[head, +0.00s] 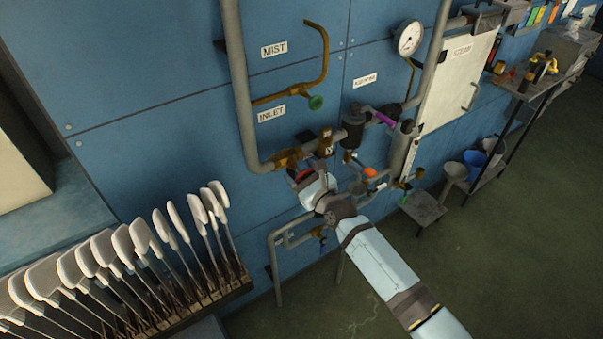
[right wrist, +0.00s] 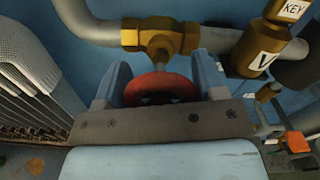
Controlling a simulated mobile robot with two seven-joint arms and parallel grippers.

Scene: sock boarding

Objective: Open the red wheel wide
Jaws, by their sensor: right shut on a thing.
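The red wheel (right wrist: 158,84) sits below a brass valve (right wrist: 160,40) on a grey pipe, in the right wrist view. My right gripper (right wrist: 158,80) has one finger on each side of the wheel and is shut on it. The wheel's lower part is hidden behind the gripper's body. In the head view my right gripper (head: 303,176) is at the wall pipework, just under the brass valve (head: 287,160). Only a trace of red shows there, so the wheel is mostly covered. My left gripper is not in view.
A rack of several white sock boards (head: 140,237) stands at the left. An orange part (head: 370,172) and more piping lie right of the gripper. The floor at right has free room.

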